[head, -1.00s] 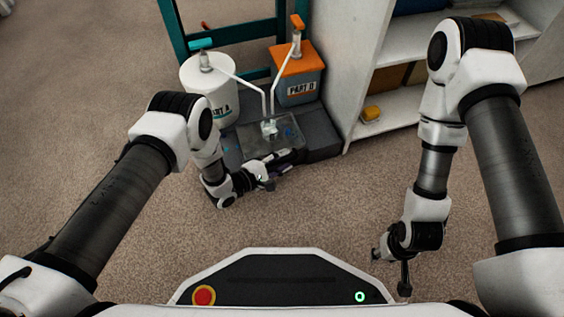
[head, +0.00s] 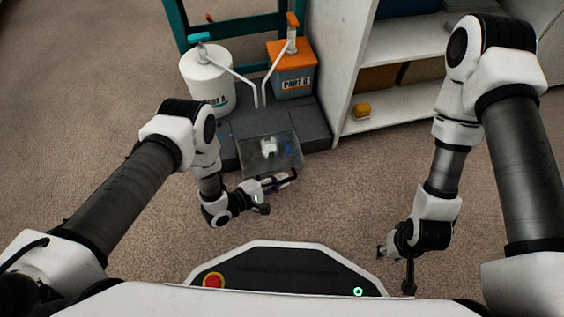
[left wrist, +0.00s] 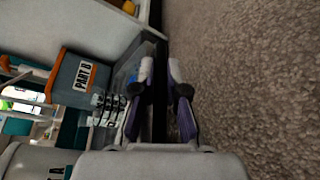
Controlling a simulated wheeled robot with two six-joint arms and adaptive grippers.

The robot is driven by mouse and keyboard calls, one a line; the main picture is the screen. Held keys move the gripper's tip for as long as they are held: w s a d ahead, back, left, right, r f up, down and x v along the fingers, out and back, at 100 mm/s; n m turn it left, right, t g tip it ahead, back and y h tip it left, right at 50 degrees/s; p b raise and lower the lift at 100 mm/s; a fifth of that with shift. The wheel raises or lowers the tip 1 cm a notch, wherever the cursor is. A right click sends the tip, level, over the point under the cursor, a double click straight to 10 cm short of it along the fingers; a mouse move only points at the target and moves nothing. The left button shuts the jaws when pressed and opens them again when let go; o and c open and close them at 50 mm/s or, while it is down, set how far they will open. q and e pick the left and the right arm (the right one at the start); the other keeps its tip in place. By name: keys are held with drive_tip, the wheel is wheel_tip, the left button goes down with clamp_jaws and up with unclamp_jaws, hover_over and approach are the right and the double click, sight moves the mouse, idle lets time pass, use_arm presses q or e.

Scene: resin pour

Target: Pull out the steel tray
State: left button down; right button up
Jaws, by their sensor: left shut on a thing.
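The steel tray (head: 252,160) is a flat, dark grey tray that sticks out forward of the dark base, with its back part over the base's front. A white cup-like piece (head: 269,148) and small blue bits are on it. My left gripper (head: 284,181) is at the tray's front edge, shut on its dark bar. In the left wrist view, the two fingers (left wrist: 161,85) lie on either side of this bar, and part of the tray (left wrist: 124,78) shows beside it. My right gripper (head: 394,270) hangs low at the right, apart from everything, with its fingers spread and empty.
The dark base (head: 312,122) carries a white PART A pail (head: 206,78) and a grey PART B container (head: 294,80), whose pump spouts reach forward. A white shelf unit (head: 337,70) stands close on the right. Carpet (head: 330,195) in front is clear.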

use_arm(q)
drive_tip(key=s, duration=0.2)
drive_tip(key=shift+s+d+p, duration=0.3)
drive_tip(key=shift+s+d, duration=0.1)
drive_tip(key=c, duration=1.2)
unclamp_jaws()
drive_tip(key=v, duration=1.2)
